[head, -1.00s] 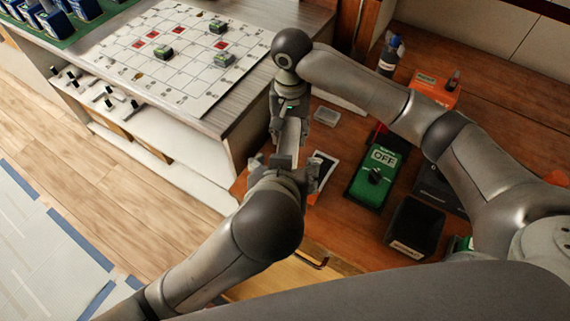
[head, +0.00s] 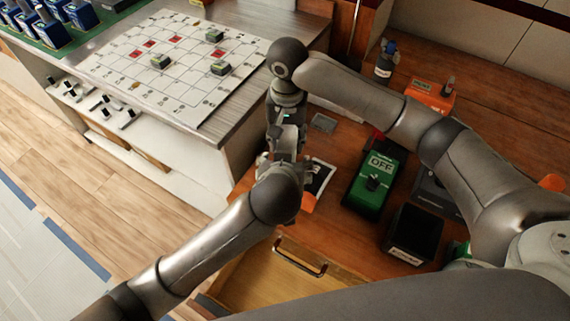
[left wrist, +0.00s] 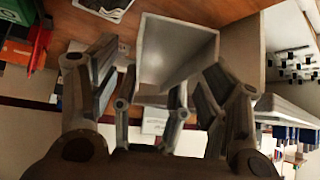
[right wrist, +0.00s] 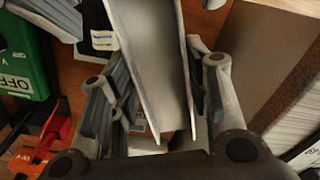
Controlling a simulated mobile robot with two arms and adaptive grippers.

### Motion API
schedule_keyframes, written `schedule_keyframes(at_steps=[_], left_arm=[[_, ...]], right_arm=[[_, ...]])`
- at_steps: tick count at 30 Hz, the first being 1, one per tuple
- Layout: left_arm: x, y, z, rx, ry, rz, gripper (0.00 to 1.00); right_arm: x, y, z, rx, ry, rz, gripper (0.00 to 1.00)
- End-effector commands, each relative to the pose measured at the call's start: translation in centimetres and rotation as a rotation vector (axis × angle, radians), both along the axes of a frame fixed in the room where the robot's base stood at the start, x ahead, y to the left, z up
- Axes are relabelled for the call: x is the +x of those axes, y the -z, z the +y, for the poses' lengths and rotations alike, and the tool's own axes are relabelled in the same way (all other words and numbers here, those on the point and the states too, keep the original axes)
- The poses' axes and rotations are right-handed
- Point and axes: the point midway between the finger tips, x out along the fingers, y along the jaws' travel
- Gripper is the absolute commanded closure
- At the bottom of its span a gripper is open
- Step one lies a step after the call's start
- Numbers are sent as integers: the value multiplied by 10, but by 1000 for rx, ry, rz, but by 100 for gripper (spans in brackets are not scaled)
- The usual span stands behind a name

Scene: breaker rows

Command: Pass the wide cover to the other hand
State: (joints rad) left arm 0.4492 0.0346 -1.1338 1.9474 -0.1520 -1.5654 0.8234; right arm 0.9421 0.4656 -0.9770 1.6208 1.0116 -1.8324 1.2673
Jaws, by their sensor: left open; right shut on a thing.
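The wide cover is a pale grey channel with raised side walls. In the right wrist view the cover (right wrist: 152,45) runs between the fingers of my right gripper (right wrist: 155,80), which is shut on it. In the left wrist view the cover (left wrist: 178,48) lies between the spread fingers of my left gripper (left wrist: 165,75), which is open around its end. I cannot tell whether those fingers touch it. In the head view my right gripper (head: 287,125) is just above my left gripper (head: 275,163), and the cover is mostly hidden between them.
Below the grippers is a brown wooden bench (head: 335,150) with a green OFF meter (head: 374,185), a black bin (head: 414,232) and an orange box (head: 430,96). A drawer handle (head: 300,258) shows at the front. A grey counter with a white grid board (head: 170,65) stands left.

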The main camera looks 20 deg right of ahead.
Motion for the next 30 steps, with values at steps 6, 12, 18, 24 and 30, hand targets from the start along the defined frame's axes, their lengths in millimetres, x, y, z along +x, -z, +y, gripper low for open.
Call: schedule_keyframes(at_steps=[6,12,18,24,30], left_arm=[[0,0,0,1,1,0,42],[-1,0,0,0,1,0,68],[-1,0,-1,-1,3,0,80],[-1,0,-1,-1,2,0,80],[0,0,0,0,1,0,80]], right_arm=[[0,0,0,0,0,0,80],[0,0,0,1,0,0,80],[0,-1,1,3,-1,-1,43],[0,0,1,2,-1,-1,31],[0,-1,0,1,0,0,31]])
